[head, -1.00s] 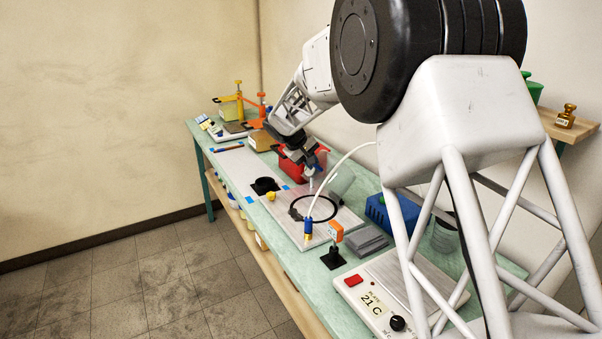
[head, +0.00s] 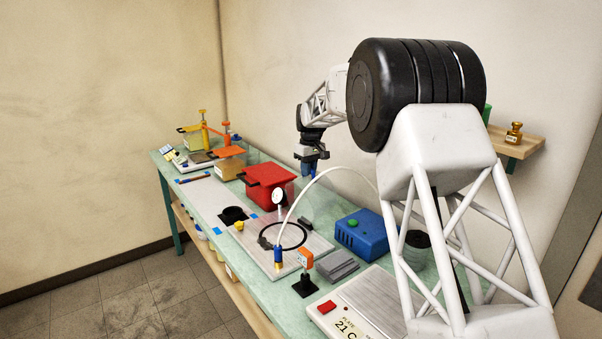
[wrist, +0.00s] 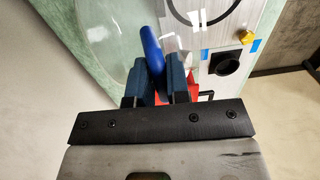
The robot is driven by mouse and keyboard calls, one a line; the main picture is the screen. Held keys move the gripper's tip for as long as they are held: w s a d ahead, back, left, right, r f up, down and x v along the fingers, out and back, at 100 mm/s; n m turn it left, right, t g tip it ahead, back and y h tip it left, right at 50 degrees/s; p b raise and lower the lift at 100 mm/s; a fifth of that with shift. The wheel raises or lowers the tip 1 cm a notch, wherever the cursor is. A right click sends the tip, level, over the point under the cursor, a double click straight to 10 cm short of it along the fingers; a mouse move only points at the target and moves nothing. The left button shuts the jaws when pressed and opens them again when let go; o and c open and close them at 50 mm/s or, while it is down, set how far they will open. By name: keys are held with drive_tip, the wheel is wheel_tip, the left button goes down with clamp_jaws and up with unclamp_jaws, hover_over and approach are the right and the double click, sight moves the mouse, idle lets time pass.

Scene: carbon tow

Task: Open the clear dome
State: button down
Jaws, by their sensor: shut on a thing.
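My gripper (head: 311,158) is shut on the blue handle (wrist: 152,48) of the clear dome. It is raised above the back of the bench, behind the grey plate (head: 262,258). In the wrist view the handle stands between the two fingers (wrist: 155,78). The clear dome (wrist: 97,42) shows there as a faint see-through round shape left of the handle. In the head view its outline is too faint to trace surely. The black ring (head: 264,230) on the plate lies uncovered by my gripper; a small dark block (head: 305,222) sits at the plate's back edge.
A red box (head: 268,178) stands left of my gripper and a blue box (head: 362,236) right of it. A white hose (head: 322,178) arches close by from a brass-ended fitting. A dial gauge (head: 278,197) stands by the plate. The wall is behind the bench.

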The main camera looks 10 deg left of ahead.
sight(322, 171)
drive_tip(key=shift+w+d+f, duration=0.25)
drive_tip(key=shift+w+d, duration=0.4)
drive_tip(key=shift+d, duration=0.1)
drive_tip(key=shift+w+d+f, duration=0.3)
drive_tip(key=shift+w+d, duration=0.4)
drive_tip(key=shift+d, duration=0.05)
drive_tip(key=shift+w+d+f, duration=0.25)
drive_tip(key=shift+w+d, duration=0.4)
drive_tip(key=shift+d, duration=0.1)
drive_tip(key=shift+w, duration=0.1)
drive_tip(key=c, duration=1.1)
unclamp_jaws()
drive_tip(key=shift+c, duration=0.2)
drive_tip(key=shift+r, duration=0.1)
drive_tip(key=shift+r, duration=0.1)
drive_tip(key=shift+r, duration=0.15)
drive_tip(key=shift+w+d+r, duration=0.1)
drive_tip(key=shift+w+r, duration=0.05)
drive_tip(key=shift+r, duration=3.5)
